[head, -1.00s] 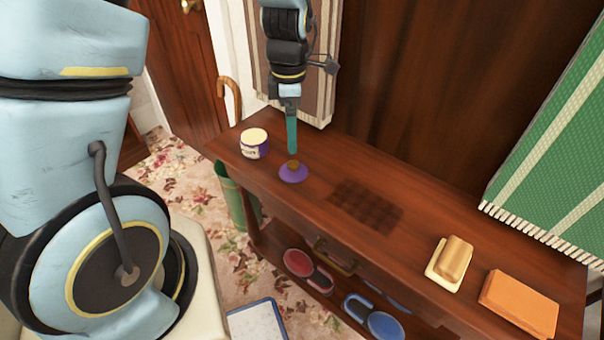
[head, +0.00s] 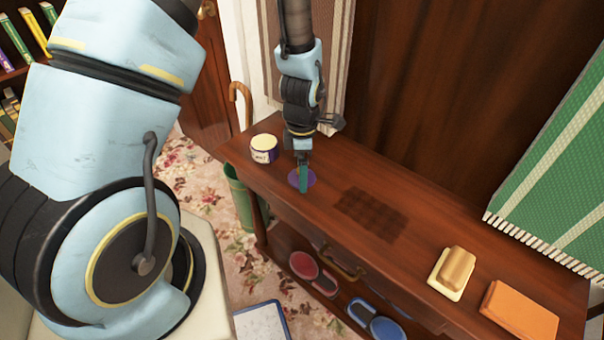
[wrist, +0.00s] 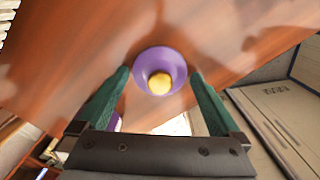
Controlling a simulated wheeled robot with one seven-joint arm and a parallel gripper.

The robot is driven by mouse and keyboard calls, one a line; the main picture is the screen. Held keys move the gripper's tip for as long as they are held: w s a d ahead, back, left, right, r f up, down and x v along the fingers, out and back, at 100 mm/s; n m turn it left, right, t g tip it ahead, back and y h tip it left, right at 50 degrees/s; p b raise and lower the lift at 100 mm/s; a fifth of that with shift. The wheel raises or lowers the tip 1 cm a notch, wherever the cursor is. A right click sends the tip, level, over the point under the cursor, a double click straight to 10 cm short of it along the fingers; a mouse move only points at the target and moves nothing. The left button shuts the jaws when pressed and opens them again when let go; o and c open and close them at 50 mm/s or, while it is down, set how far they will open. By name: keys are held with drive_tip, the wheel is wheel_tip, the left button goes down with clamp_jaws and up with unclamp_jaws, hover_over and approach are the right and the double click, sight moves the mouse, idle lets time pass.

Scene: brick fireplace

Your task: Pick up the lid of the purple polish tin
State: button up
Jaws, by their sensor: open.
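The purple lid (head: 294,180) lies on the wooden table, apart from the tin; in the wrist view the lid (wrist: 144,62) shows a yellowish knob (wrist: 159,83) at its middle. The polish tin (head: 264,150), purple and white with a pale cream top, stands to the left of the lid in the head view. My gripper (head: 304,185) points down over the lid and partly hides it. In the wrist view my gripper (wrist: 160,82) is open, with one green finger on each side of the lid. I cannot tell whether the fingers touch it.
A green bin (head: 240,195) stands at the left end.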

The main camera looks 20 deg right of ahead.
drive_tip(key=shift+c, duration=0.2)
drive_tip(key=c, duration=1)
